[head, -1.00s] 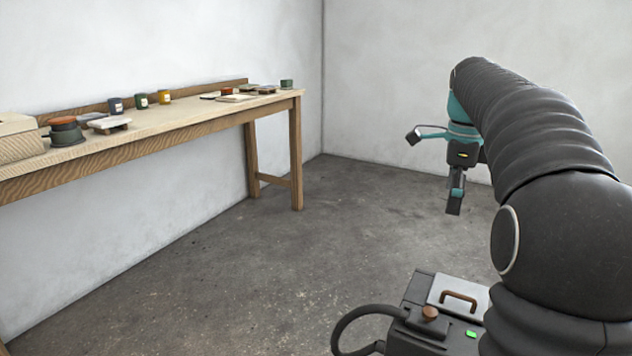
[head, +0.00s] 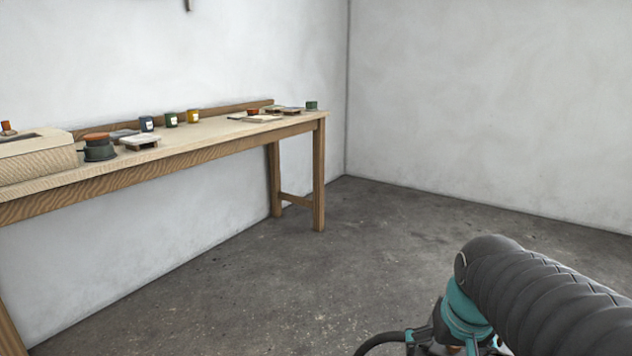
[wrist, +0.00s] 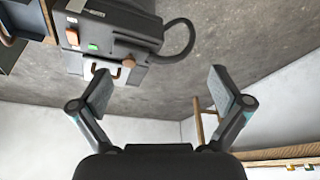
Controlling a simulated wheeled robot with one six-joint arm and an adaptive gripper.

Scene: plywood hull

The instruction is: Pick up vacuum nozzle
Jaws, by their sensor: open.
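I cannot make out a vacuum nozzle for certain in either view. My gripper (wrist: 160,92) is open and empty, its two fingers spread wide in the wrist view. Beyond the left finger is a grey box (wrist: 125,28) with an orange switch, a green light and a handle. A dark hose (wrist: 187,38) curls from its side.
A long wooden workbench (head: 225,131) stands along the left wall. On it are several small jars (head: 171,119), a dark round pot (head: 99,149) with an orange-brown top, flat pieces and a pale box (head: 35,160). The concrete floor (head: 270,275) right of the bench is clear.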

